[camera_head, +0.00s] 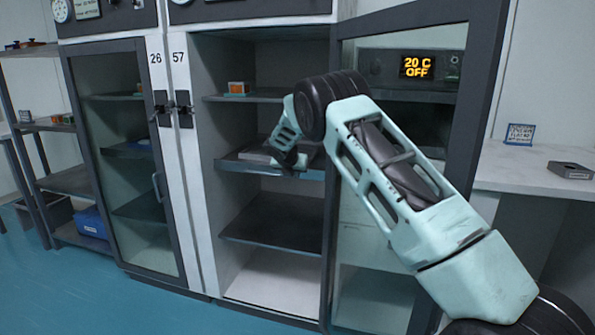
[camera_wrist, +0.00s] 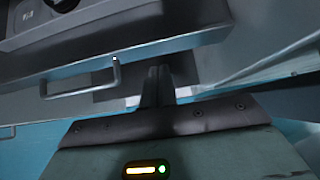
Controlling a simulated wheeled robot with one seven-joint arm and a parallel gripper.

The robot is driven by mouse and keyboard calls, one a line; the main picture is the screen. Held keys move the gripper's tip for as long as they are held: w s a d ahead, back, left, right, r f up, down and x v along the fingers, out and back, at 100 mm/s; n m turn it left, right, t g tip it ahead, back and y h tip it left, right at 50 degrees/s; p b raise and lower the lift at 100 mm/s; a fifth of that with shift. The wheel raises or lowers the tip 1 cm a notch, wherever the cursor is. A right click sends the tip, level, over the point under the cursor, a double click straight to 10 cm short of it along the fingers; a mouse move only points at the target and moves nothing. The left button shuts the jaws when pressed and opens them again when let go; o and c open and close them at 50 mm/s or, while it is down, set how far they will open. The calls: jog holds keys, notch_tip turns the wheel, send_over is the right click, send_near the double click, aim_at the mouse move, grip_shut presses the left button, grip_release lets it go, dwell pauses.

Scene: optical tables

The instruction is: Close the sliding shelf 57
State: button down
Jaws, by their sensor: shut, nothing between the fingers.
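Cabinet 57 (camera_head: 177,58) stands open, its glass door swung out to the right. A sliding shelf (camera_head: 232,165) at mid height carries a pale grey object (camera_head: 258,154) and appears pulled forward. My gripper (camera_head: 300,163) is at the right part of this shelf's front edge; my arm hides part of the cabinet. In the wrist view, my gripper (camera_wrist: 160,72) is shut and empty, its fingertips close to the shelf front, right of a U-shaped handle (camera_wrist: 85,94). I cannot tell whether they touch. A dark device (camera_wrist: 60,25) is above the handle.
The open door's dark frame (camera_head: 483,80) stands right of the cabinet, behind my arm. More shelves lie above (camera_head: 262,95) and below (camera_head: 265,235). Cabinet 26 (camera_head: 120,150) on the left is shut. A white table (camera_head: 535,165) is at the right.

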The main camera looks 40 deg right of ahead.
jog(key=f+v, duration=0.1)
jog(key=v, duration=1)
jog(key=shift+s+a+p, duration=0.25)
jog(key=shift+a+p, duration=0.1)
jog(key=shift+p, duration=0.1)
